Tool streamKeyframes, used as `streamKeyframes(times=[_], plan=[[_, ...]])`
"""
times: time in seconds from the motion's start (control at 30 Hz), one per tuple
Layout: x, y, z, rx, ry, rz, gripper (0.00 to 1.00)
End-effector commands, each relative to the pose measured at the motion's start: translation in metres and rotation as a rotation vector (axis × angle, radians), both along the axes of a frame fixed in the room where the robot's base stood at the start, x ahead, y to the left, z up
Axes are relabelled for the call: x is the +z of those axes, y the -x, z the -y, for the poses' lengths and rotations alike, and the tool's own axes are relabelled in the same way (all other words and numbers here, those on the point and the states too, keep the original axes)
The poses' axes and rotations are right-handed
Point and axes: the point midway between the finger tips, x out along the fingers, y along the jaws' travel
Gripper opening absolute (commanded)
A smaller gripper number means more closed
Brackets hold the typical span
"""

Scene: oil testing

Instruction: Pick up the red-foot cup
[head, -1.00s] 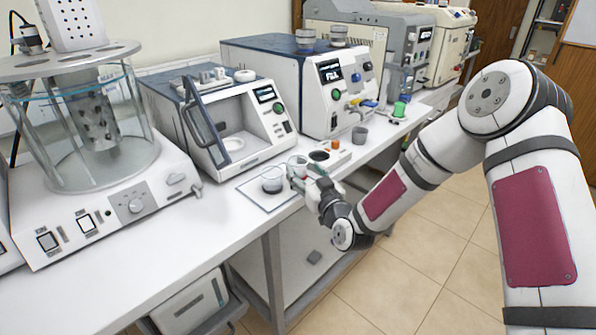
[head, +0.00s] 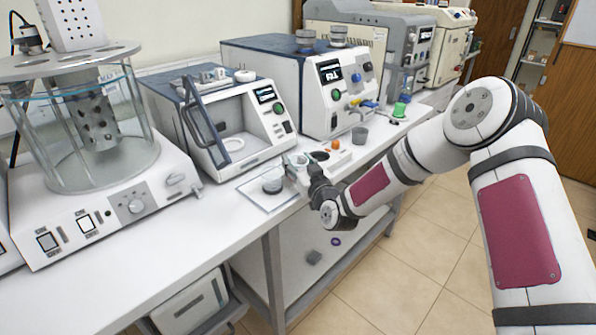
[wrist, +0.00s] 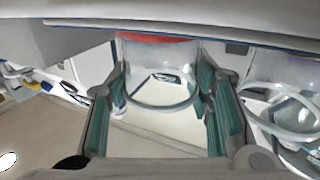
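The red-foot cup (wrist: 158,78) is clear glass with a red base at its far end in the wrist view. Its round rim faces the camera. My gripper (wrist: 161,90) has its teal pads spread on either side of the cup. The pads are very close to the glass, and firm contact cannot be made out. In the head view my gripper (head: 304,176) is at the bench's front edge, beside a small cup (head: 297,159). The red foot is hidden there.
Another glass cup (wrist: 287,118) stands close beside my right finger in the wrist view. In the head view a glass cup (head: 271,183) stands on a square plate to the left of my gripper. A grey cup (head: 360,135) and instruments stand behind.

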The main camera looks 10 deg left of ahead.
Motion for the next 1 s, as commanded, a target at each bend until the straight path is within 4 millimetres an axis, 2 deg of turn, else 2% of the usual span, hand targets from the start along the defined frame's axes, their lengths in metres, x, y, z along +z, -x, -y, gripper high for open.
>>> streamKeyframes(times=[0.43, 0.87, 1.0], plan=[[0.003, 0.0, 0.0, 0.001, 0.0, 0.001, 0.17], [0.036, 0.0, 0.0, 0.001, 0.001, 0.003, 0.16], [0.036, 0.013, 0.003, 0.002, 0.0, -0.001, 0.16]])
